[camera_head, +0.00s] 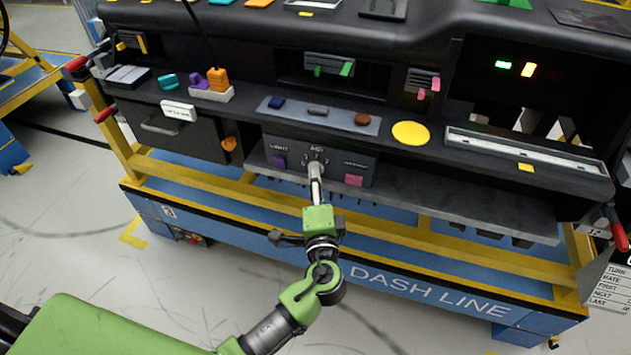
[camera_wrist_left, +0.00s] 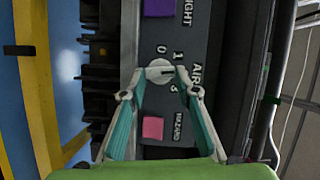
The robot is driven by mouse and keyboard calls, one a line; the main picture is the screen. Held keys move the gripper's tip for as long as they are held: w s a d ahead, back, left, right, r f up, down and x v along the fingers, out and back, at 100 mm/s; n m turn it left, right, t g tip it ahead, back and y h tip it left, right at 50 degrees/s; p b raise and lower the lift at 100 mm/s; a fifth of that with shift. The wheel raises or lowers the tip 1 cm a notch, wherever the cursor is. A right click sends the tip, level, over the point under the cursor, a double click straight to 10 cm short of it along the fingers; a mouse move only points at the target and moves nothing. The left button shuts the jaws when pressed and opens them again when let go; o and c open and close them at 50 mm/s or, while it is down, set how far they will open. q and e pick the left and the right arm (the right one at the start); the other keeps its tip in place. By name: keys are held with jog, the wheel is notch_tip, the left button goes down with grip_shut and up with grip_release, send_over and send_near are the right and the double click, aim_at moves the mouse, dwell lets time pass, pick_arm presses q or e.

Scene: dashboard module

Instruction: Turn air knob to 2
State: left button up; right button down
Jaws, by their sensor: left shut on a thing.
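The air knob (camera_wrist_left: 158,72) is a round light-grey dial on the dark control panel (camera_head: 330,158), under the AIR label. In the wrist view a short dark mark on its face points toward the number arc; the exact number is hard to tell, as a fingertip covers part of the scale. My left gripper (camera_head: 316,170) reaches up to the knob from the front, and its fingers hide most of it in the head view. In the wrist view my left gripper (camera_wrist_left: 161,76) is shut on the knob, one finger each side. My right gripper is not in view.
A purple LIGHT button (camera_head: 279,161) sits left of the knob, and a pink HAZARD button (camera_head: 354,180) sits to the right. The dashboard shelf (camera_head: 480,158) overhangs above the panel. A yellow rail (camera_head: 430,235) of the blue DASH LINE stand runs below.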

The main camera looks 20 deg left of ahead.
pick_arm(q)
jog(key=o, duration=1.1)
jog(key=v, duration=1.2)
jog(key=shift+d, duration=0.1)
